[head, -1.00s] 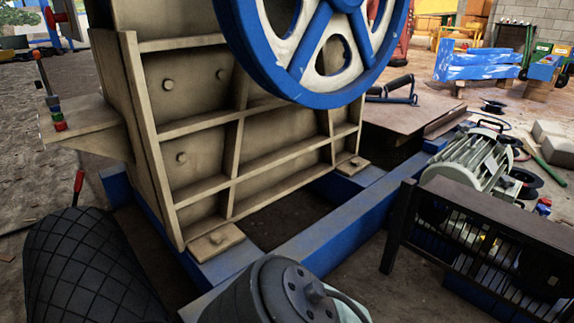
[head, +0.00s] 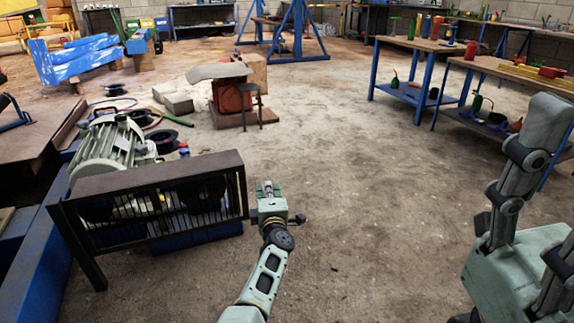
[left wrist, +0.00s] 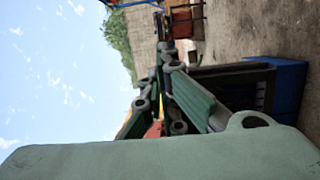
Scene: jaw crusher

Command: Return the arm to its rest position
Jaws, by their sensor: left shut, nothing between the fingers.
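My left arm reaches up from the bottom middle of the head view. Its green-grey gripper (head: 268,187) is shut and empty, over the floor just right of the slatted dark guard (head: 150,190); I cannot tell whether they touch. In the left wrist view the gripper's fingers (left wrist: 162,50) come together, with nothing between them. My right arm (head: 515,185) shows at the right edge of the head view, folded with a link pointing up. I do not see its gripper.
The guard and a grey motor (head: 108,148) are at left, on a blue frame (head: 35,250). A red object (head: 233,97) stands on a board farther back. Workbenches (head: 420,45) line the right back. The floor (head: 370,200) between is open.

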